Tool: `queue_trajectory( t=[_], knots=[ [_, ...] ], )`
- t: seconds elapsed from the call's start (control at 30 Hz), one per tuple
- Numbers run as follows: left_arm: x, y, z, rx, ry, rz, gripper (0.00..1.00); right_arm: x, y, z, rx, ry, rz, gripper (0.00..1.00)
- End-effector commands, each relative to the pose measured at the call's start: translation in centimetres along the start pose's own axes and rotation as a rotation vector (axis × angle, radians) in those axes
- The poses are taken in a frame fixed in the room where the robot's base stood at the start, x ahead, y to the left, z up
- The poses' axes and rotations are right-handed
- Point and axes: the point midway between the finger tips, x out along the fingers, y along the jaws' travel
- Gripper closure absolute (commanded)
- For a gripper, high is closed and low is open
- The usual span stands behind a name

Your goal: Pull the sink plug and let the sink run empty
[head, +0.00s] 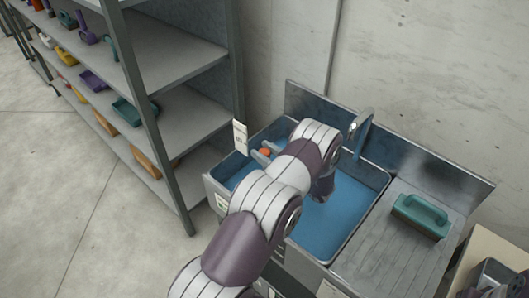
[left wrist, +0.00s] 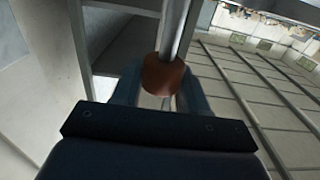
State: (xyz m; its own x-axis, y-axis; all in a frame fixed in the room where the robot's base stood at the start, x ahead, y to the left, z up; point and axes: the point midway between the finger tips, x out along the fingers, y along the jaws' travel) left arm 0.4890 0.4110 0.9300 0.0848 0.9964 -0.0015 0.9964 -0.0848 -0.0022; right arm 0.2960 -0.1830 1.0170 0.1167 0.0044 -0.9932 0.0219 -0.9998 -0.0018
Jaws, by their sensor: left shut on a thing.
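The sink (head: 378,178) is a metal basin with blue water or a blue-looking inside. My left arm reaches over it from the lower part of the head view. My left gripper (head: 263,153) is at the basin's left side, shut on a small orange knob (head: 266,152). In the left wrist view the knob (left wrist: 165,74) looks brown-orange and sits between the two fingers, with a metal rod (left wrist: 174,28) running up from it. The plug's seat and the drain cannot be made out.
A tap (head: 361,128) stands at the back of the sink. A teal-handled thing (head: 420,215) lies on the ribbed drainboard (head: 385,262) at the right. A shelf rack (head: 180,125) with several coloured items stands at the left.

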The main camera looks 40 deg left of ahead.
Motion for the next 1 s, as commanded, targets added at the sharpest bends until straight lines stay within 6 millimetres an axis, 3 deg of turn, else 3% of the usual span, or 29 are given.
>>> queue_trajectory(
  t=[0.03,0.2,0.5,0.53,0.57,0.87,1.0],
  knots=[
    [0.0,0.1,-1.4,-0.003,0.001,0.001,1.0,-0.9,0.0,-0.1,0.0,0.0,0.0,0.53],
    [0.0,0.1,-4.3,-0.003,0.002,0.001,1.0,-2.5,0.0,-0.3,0.0,0.001,0.0,0.53],
    [0.0,0.2,-4.5,-0.007,0.006,0.001,1.0,-2.3,0.0,-0.3,0.0,0.0,0.0,0.53],
    [0.0,0.2,-4.5,-0.007,0.007,0.001,0.47,-2.3,0.0,-0.3,0.0,0.0,0.0,0.53],
    [0.0,0.2,-4.5,-0.007,0.006,0.001,0.38,-2.3,0.0,-0.3,0.0,0.0,0.0,0.53],
    [-0.1,0.1,-4.3,-0.003,0.003,0.001,0.36,-2.2,0.0,-0.3,0.0,0.0,0.0,0.53],
    [-2.0,0.2,-4.0,-0.004,0.002,0.005,0.36,-1.4,0.0,-0.2,0.0,0.0,0.0,0.53]
  ],
)
